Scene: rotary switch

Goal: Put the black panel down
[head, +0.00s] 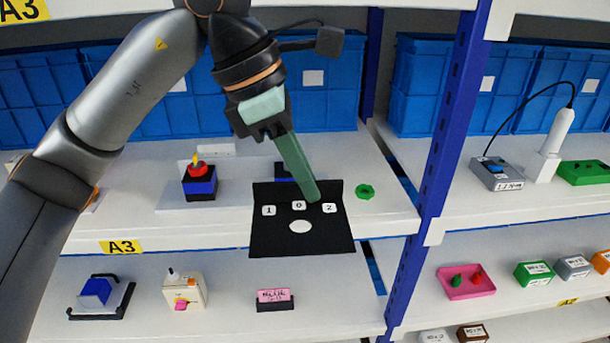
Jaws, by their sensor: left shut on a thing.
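The black panel (272,238) carries white labels 1, 0 and 2 and a white oval spot. In the head view it is in front of the upper shelf's front edge, and its lower part overlaps the gap to the shelf below. My left gripper (312,196), with long green fingers, points down and is shut on the panel's top edge near labels 0 and 2. One finger hides the other, and the exact contact is hard to see. A green knob (365,191) lies on the shelf right of the panel. My right gripper is not in view.
The white upper shelf (395,215) has a red and blue switch (200,182) on the left. A blue upright post (440,150) stands to the right. Blue bins (330,95) line the back. The lower shelf holds a pink-labelled block (275,298) and other small devices.

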